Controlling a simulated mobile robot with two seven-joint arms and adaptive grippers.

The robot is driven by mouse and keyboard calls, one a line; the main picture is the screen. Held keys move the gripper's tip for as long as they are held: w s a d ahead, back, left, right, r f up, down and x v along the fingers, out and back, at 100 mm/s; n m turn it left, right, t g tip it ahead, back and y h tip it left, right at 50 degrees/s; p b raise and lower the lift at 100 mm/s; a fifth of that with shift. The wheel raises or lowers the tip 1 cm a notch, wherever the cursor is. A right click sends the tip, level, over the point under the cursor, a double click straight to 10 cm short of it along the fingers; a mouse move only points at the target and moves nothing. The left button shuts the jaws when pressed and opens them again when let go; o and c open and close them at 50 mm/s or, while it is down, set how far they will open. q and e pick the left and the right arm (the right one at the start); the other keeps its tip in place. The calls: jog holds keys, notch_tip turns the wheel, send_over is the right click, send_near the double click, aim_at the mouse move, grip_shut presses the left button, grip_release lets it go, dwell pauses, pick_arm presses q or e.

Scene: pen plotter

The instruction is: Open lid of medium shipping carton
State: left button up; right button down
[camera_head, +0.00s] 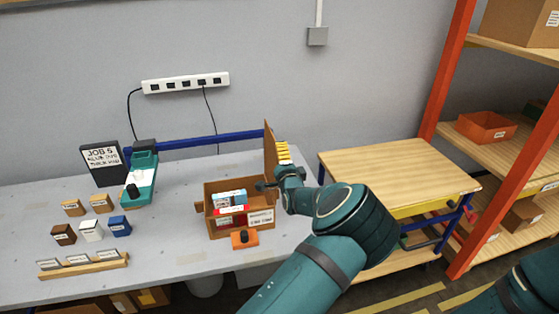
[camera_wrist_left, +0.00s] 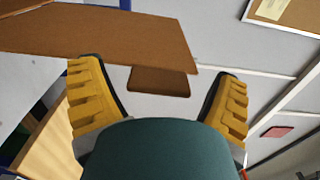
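The brown carton (camera_head: 262,231) stands near the right end of the grey table, with small boxes inside and a white label on its front. Its lid (camera_head: 268,146) stands roughly upright at the carton's right side. My left gripper (camera_head: 283,152) is just right of the lid, its yellow fingers partly hidden. In the left wrist view the fingers (camera_wrist_left: 157,70) are spread apart, and the lid (camera_wrist_left: 110,35) with its tab (camera_wrist_left: 158,82) shows in front of and between them. I cannot tell whether a finger touches the lid. My right gripper is out of view.
An orange block with a black knob (camera_head: 244,239) sits before the carton. A wooden-topped cart (camera_head: 390,170) and orange-posted shelving (camera_head: 450,80) stand right.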

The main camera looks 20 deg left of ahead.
pick_arm(q)
jog(key=v, duration=1.2)
dwell(0.4)
